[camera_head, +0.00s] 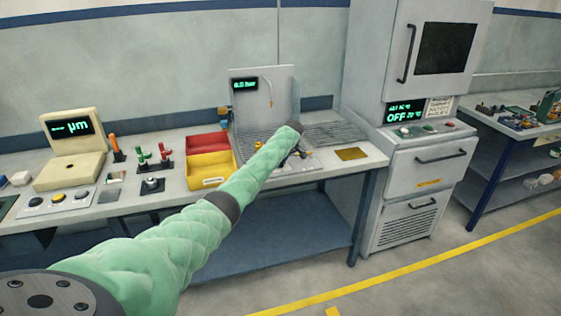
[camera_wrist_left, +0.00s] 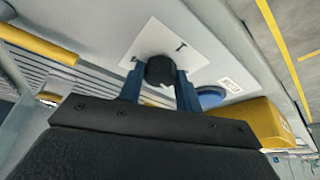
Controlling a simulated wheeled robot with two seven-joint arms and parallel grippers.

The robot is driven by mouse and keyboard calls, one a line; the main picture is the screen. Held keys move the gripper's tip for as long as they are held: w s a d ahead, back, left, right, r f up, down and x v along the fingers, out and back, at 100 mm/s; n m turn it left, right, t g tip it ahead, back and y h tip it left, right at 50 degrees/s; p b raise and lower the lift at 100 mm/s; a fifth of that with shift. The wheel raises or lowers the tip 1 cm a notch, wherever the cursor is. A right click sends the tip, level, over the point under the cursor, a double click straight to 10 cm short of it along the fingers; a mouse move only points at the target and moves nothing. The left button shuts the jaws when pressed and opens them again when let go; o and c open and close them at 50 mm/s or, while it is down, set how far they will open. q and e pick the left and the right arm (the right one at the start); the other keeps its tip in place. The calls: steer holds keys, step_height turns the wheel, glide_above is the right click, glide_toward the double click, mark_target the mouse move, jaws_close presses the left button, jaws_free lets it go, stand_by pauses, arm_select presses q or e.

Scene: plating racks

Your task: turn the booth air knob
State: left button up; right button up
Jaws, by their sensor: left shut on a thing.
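The dark round booth air knob (camera_wrist_left: 159,69) sits on a white plate (camera_wrist_left: 148,37) with short dark marks in the left wrist view. My left gripper (camera_wrist_left: 160,84) has its two blue fingers on either side of the knob, shut on it. In the head view my green left arm reaches to the spray booth (camera_head: 283,88), whose display (camera_head: 244,85) appears to read 0.5 bar. There the arm covers the knob, and the fingers cannot be made out clearly. My right gripper is in neither view.
Red (camera_head: 207,142) and yellow (camera_head: 208,180) bins stand left of the booth on the bench. Small levers and a gauge (camera_head: 70,145) are farther left. A tall grey oven cabinet (camera_head: 425,170) stands to the right. A blue round thing (camera_wrist_left: 210,98) lies close to my right finger in the wrist view.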

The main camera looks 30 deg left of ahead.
arm_select(q)
steer(key=shift+w+f+n+g+b, duration=0.1)
steer(key=shift+n+g+b, duration=0.25)
steer(key=shift+n, duration=0.65)
steer(key=n+g+b, duration=0.2)
steer(key=n+b, duration=0.1)
steer(key=n, duration=0.2)
steer(key=shift+w+b, duration=0.1)
steer(key=shift+b, duration=0.2)
steer(key=shift+n, duration=0.4)
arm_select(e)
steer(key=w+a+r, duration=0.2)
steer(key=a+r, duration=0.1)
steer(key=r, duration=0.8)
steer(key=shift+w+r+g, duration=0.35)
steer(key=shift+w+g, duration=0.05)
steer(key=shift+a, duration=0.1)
arm_select(q)
steer(key=o, duration=1)
steer(key=shift+c, duration=0.2)
steer(key=shift+r, duration=0.25)
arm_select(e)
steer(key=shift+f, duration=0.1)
